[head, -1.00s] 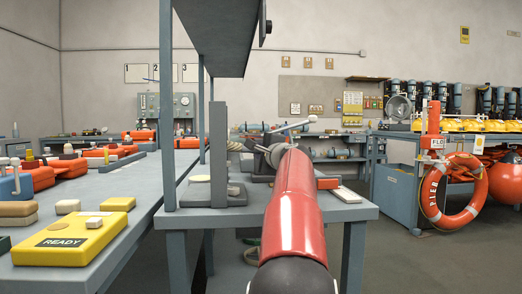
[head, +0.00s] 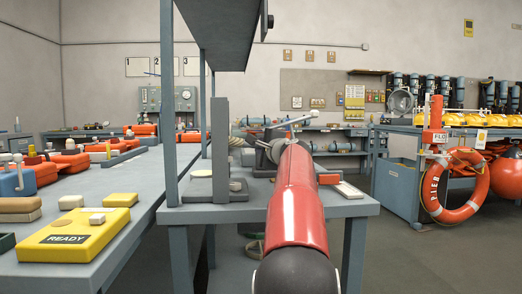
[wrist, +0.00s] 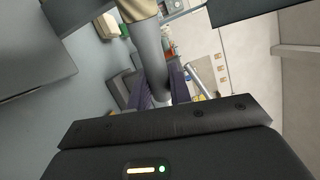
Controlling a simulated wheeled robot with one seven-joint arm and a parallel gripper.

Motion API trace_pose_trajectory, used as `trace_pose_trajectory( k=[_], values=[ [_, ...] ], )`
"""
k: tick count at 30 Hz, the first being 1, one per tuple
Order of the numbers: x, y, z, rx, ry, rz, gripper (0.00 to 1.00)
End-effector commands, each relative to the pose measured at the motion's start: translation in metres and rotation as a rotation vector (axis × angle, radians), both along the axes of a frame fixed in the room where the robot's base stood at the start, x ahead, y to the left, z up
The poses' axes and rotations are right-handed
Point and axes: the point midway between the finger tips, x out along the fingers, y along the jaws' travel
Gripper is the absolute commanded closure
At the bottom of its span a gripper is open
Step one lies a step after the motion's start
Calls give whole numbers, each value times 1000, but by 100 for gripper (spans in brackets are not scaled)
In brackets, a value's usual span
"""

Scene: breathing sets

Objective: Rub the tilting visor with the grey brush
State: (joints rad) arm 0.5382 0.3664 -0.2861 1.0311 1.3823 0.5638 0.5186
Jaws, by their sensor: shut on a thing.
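My gripper (head: 266,146) is partly hidden behind my red arm in the head view. In the wrist view its dark fingers (wrist: 160,88) are shut on the grey brush (wrist: 149,48), whose handle runs away from them to a tan end at the top. In the head view a little of the brush (head: 251,143) shows just right of a grey upright panel (head: 219,135). This panel stands on a base on the small bench and seems to be the tilting visor, though I cannot be sure. I cannot tell whether the brush touches it.
The small bench (head: 190,214) also bears a pale round piece and a framed white plate (head: 349,189). A grey post (head: 166,100) and overhead panel (head: 212,35) stand close left. A yellow READY box (head: 80,235) lies on the long left table. Open floor lies to the right.

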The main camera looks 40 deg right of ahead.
Motion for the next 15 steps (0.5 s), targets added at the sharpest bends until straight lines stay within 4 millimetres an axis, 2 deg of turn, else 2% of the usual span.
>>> trace_pose_trajectory(
  k=[15],
  values=[
    [-26, 18, -1, 0, -3, 4, 100]
  ],
)
